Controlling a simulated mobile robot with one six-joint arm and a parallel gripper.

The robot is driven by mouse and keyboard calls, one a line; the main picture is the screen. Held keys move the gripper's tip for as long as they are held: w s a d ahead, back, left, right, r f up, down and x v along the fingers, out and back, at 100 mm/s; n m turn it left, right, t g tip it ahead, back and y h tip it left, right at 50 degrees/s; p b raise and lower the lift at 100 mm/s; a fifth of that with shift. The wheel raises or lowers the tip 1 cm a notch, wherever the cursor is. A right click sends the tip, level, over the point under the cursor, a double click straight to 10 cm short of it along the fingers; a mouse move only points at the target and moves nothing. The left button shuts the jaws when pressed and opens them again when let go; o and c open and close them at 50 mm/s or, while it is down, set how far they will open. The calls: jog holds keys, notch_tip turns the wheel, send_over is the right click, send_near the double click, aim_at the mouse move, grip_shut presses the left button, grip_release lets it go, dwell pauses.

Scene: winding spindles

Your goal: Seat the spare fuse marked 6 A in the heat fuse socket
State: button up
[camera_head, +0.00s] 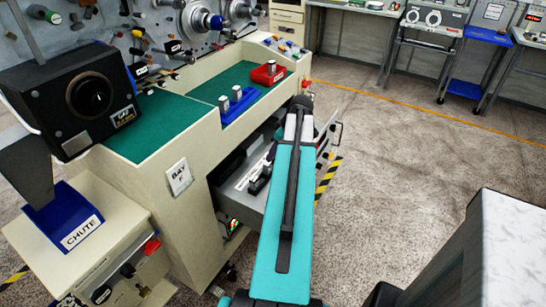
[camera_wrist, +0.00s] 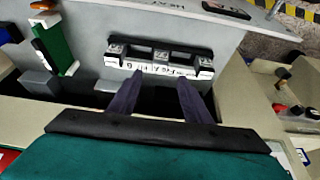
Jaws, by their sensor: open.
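In the wrist view my gripper (camera_wrist: 160,82) is open, with two dark fingers pointing at a black holder (camera_wrist: 160,46) in an open drawer. The holder has pale end pieces, a middle piece and a white label strip (camera_wrist: 160,69) with upside-down writing, too small to read surely. The fingertips are close to its near edge; I cannot tell whether they touch. Nothing shows between the fingers. The word HEAT (camera_wrist: 170,5) shows upside down at the top. I cannot single out the 6 A fuse. In the head view my arm hides part of the drawer (camera_head: 243,200).
A green strip (camera_wrist: 52,42) stands left of the holder. In the head view, a blue tray (camera_head: 231,113) and a red tray (camera_head: 262,77) with small silver cylinders stand on the green bench top (camera_head: 160,128). Open floor (camera_head: 400,150) lies to the right.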

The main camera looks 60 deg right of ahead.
jog(key=shift+v, duration=1.1)
